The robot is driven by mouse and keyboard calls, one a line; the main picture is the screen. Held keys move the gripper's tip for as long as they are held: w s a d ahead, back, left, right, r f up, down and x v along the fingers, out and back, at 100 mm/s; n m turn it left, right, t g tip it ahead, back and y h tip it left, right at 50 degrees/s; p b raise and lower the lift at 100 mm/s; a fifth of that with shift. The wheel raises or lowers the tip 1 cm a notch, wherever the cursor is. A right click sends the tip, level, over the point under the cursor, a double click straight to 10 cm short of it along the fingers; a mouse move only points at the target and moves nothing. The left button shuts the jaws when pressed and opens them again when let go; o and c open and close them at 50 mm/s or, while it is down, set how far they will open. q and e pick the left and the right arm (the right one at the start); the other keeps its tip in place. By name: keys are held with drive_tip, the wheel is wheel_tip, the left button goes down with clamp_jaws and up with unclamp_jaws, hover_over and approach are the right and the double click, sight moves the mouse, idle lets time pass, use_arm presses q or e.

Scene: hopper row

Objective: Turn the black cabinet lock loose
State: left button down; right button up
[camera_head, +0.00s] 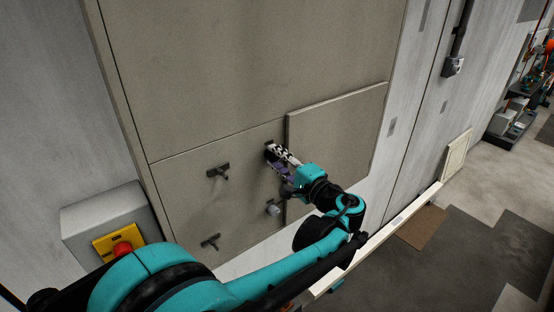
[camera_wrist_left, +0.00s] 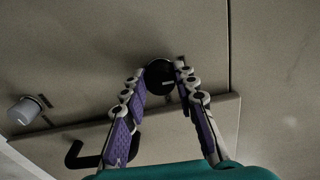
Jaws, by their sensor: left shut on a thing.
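The black cabinet lock (camera_wrist_left: 160,73) is a round, dark knob on the beige cabinet front (camera_head: 190,130). It shows between my left fingertips in the left wrist view. My left gripper (camera_wrist_left: 159,84), with purple-padded fingers, is shut on the lock. In the head view my left gripper (camera_head: 277,153) reaches the cabinet front just left of a raised panel, and its fingers largely hide the lock. How far the lock is turned cannot be told. My right gripper is not in view.
Two dark T-shaped handles (camera_head: 218,171) (camera_head: 210,241) sit left of the gripper. A pale grey knob (camera_head: 273,209) is below it. The raised panel (camera_head: 338,130) lies right. A grey box with a red button (camera_head: 122,249) stands at lower left. Floor is open at far right.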

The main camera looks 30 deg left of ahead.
use_arm(q)
drive_tip(key=shift+n, duration=0.3)
idle(0.4)
drive_tip(key=c, duration=1.2)
unclamp_jaws()
drive_tip(key=v, duration=1.2)
drive_tip(key=shift+f, duration=0.1)
